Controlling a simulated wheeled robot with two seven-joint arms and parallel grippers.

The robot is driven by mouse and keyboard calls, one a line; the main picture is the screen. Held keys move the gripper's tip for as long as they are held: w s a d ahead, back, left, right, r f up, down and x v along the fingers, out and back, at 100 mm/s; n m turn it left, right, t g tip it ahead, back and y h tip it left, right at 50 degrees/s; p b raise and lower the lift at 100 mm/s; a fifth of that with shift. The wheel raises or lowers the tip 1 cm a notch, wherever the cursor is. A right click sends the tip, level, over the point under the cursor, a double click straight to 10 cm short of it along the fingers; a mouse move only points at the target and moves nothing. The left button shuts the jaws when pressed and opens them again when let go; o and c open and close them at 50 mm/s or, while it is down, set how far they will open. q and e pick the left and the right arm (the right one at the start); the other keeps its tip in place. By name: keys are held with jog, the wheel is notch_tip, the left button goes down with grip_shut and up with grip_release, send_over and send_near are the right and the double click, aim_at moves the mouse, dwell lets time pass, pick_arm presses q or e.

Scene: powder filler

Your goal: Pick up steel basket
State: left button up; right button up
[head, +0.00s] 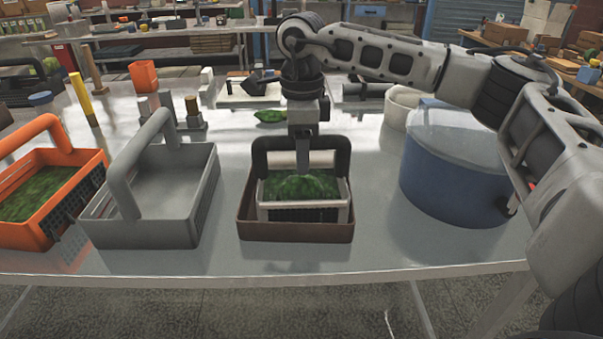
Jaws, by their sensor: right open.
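A brown tray-like box (296,231) with a black arched handle (257,158) stands at the front middle of the table. Inside it is a small pale metal-looking basket (263,209) filled with green material (298,188). A grey basket (140,232) with a thick arched handle (119,165) stands empty to the left. I cannot tell for sure which one is the steel basket. My right gripper (303,168) points down at the middle of the black handle, just above the green material. It is open, seen edge-on, and whether it touches the handle is unclear. My left gripper is not in view.
An orange basket (25,233) with green material stands at the far left. A large blue round container (455,185) stands right of the brown box, under my right arm. The table's front edge is clear.

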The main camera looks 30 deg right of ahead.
grip_shut()
jog(key=shift+w+r, duration=0.1)
jog(key=shift+r, duration=0.05)
dwell(1.1)
